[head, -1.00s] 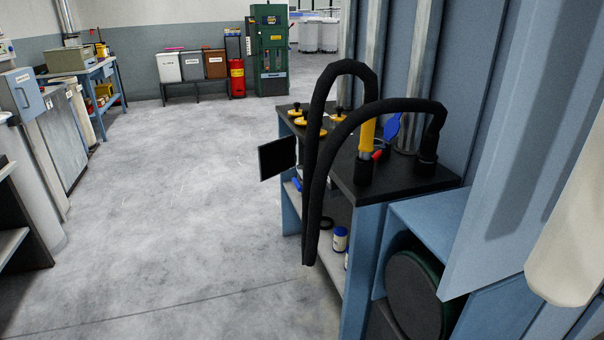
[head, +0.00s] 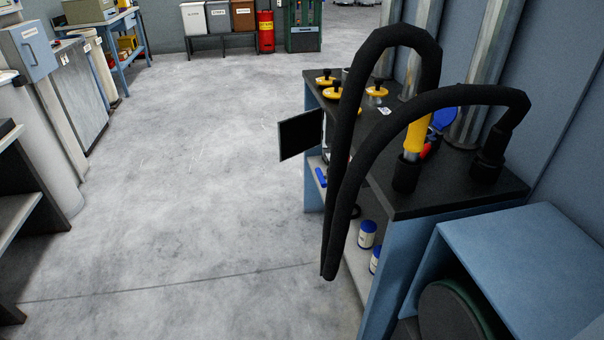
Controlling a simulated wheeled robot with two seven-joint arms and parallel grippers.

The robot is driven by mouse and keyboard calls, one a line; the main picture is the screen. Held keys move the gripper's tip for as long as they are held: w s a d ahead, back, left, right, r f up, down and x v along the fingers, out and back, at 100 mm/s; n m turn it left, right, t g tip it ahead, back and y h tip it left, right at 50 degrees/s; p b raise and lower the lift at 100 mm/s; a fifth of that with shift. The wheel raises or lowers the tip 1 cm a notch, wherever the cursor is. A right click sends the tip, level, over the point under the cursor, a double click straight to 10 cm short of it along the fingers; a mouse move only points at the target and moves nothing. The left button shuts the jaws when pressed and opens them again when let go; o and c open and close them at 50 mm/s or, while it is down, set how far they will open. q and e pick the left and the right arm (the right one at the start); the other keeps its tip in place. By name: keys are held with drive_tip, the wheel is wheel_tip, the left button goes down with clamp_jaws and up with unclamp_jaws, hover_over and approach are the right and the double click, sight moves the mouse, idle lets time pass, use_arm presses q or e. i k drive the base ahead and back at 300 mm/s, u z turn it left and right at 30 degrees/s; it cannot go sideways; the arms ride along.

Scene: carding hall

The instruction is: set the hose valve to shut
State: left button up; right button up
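A black-topped bench (head: 437,197) stands right of centre, with a black hose (head: 340,170) looping above its top and hanging over its front edge. A yellow upright piece (head: 418,133) rises behind the hose, with a small red part (head: 425,151) beside it. A blue paddle-shaped part (head: 445,119) shows behind them, partly hidden. I cannot tell which of these is the hose valve's handle, nor how the valve is set. Neither of my grippers is in view.
Yellow discs with black knobs (head: 331,93) sit on the bench's far end. A dark panel (head: 301,135) juts out from its side. Blue-capped jars (head: 367,234) stand on its lower shelf. A blue box-like housing (head: 510,245) stands in front. The grey floor (head: 190,180) at left is clear.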

sight(322, 179)
drive_tip(key=u, duration=0.4)
drive_tip(key=k, duration=0.5)
drive_tip(key=u, duration=0.95)
drive_tip(key=i, duration=1.4)
drive_tip(key=z, duration=1)
